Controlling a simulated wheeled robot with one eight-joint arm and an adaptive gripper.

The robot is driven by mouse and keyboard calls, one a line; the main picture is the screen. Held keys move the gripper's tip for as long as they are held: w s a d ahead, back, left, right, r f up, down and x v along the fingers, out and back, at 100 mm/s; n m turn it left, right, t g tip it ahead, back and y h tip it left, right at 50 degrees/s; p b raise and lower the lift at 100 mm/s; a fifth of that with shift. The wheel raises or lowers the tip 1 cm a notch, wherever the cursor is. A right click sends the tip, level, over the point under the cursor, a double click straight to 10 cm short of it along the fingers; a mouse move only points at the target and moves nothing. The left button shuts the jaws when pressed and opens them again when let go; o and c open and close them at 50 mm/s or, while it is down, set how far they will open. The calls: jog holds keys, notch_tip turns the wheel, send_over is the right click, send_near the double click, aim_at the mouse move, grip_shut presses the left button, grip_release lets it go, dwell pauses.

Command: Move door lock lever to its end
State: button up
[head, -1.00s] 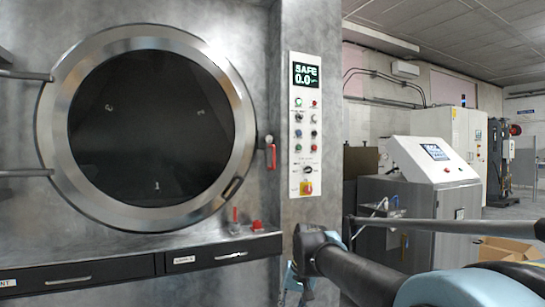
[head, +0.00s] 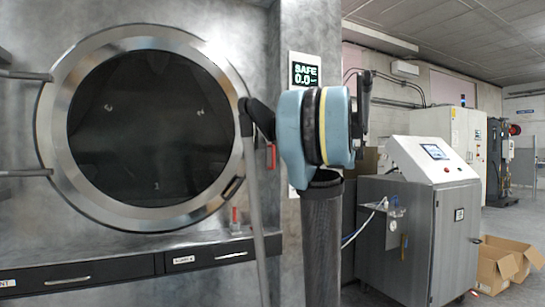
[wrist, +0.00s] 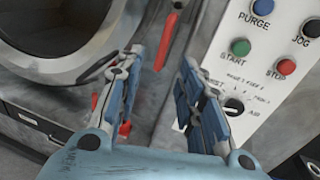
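The door lock lever (head: 271,157) has a red handle and sits just right of the round washer door (head: 236,105). In the head view my arm partly covers its surroundings. In the wrist view the red lever (wrist: 166,40) runs down from the top edge, its lower end between my fingertips in the picture. My gripper (wrist: 161,62) is open, with a clear gap between its two blue-grey fingers. I cannot tell whether a finger touches the lever.
The control panel (head: 304,73) is right of the lever, mostly behind my arm; its buttons show beside my right finger in the wrist view. A second red handle (head: 235,214) stands on the ledge below. A metal cabinet (head: 430,235) and cardboard boxes (head: 505,262) are at right.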

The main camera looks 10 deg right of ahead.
send_over(273, 165)
jog(key=w, duration=0.1)
jog(key=shift+d+r+m, duration=0.2)
jog(key=shift+r+m, duration=0.1)
jog(key=shift+r, duration=0.1)
dwell(0.4)
grip_shut()
jog(key=shift+a, duration=0.1)
